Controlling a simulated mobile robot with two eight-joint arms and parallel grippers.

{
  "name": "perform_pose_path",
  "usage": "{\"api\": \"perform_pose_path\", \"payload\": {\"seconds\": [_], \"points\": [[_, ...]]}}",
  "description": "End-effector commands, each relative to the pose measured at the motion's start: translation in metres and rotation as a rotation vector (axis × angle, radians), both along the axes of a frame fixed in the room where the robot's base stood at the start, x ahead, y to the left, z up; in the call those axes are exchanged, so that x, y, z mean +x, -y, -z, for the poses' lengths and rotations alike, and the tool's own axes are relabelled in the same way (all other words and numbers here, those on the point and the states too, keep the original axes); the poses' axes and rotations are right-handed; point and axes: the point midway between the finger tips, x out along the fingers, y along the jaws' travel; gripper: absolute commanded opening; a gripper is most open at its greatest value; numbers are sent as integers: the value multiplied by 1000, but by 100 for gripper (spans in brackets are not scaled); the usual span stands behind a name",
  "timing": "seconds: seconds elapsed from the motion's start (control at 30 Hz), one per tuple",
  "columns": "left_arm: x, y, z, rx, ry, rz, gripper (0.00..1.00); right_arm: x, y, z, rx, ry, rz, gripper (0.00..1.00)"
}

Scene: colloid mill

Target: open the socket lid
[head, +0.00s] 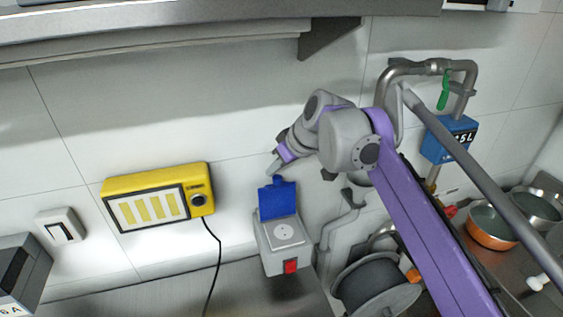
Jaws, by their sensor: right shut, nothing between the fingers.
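The wall socket (284,250) is a grey box with a round white outlet face and a red switch at its lower front. Its blue lid (278,201) stands raised at the back of the box, and the outlet face is uncovered. My right gripper (273,170) is just above the top edge of the lid, its fingers shut and empty. Whether the fingertips touch the lid I cannot tell. My right arm comes in from the lower right. My left gripper is not in view.
A yellow radio-like box (158,197) is on the wall at left, its black cable hanging down beside the socket. A light switch (61,229) is further left. A cable reel (375,287), pipes and pans (490,226) are at right. A shelf (180,40) overhangs above.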

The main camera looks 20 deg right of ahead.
Motion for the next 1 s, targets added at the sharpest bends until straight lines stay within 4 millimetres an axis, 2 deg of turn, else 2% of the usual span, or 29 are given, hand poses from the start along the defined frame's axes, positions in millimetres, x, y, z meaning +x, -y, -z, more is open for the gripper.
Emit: {"api": "perform_pose_path", "payload": {"seconds": [0.43, 0.8, 1.0], "points": [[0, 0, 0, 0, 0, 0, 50, 1, -1, 3, 0, 5, 0, 0], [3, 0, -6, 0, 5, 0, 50, -22, -1, 3, 6, 160, 0, 0], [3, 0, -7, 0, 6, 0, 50, -25, 0, 4, 6, 184, 1, 0]]}}
